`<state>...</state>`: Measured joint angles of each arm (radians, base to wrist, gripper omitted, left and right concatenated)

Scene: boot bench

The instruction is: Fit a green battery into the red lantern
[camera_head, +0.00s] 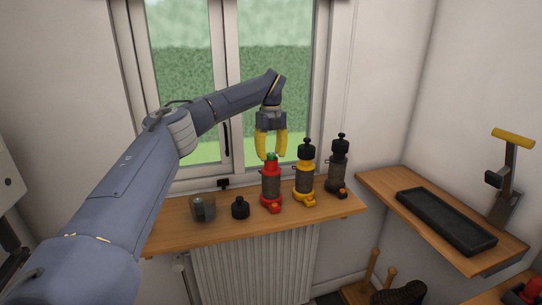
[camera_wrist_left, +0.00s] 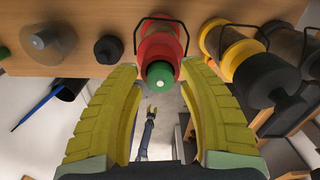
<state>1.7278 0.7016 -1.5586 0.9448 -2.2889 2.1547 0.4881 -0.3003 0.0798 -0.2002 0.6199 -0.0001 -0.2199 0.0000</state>
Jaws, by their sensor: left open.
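The red lantern (camera_head: 271,185) stands upright on the wooden sill with its top uncapped. A green battery (camera_head: 271,157) sticks up out of its top; in the left wrist view the battery's round end (camera_wrist_left: 160,74) shows a pale centre. How deep it sits is hidden. My left gripper (camera_head: 271,152) points down above the lantern, open, its yellow fingers on either side of the battery's top with gaps. A black cap (camera_head: 240,208) lies on the sill left of the red lantern.
A yellow lantern (camera_head: 305,178) and a dark lantern (camera_head: 339,170), both capped, stand close to the right. A grey jar-like object (camera_head: 203,208) stands left of the cap. A side shelf (camera_head: 385,183) at right holds a black tray (camera_head: 446,222). A window is behind.

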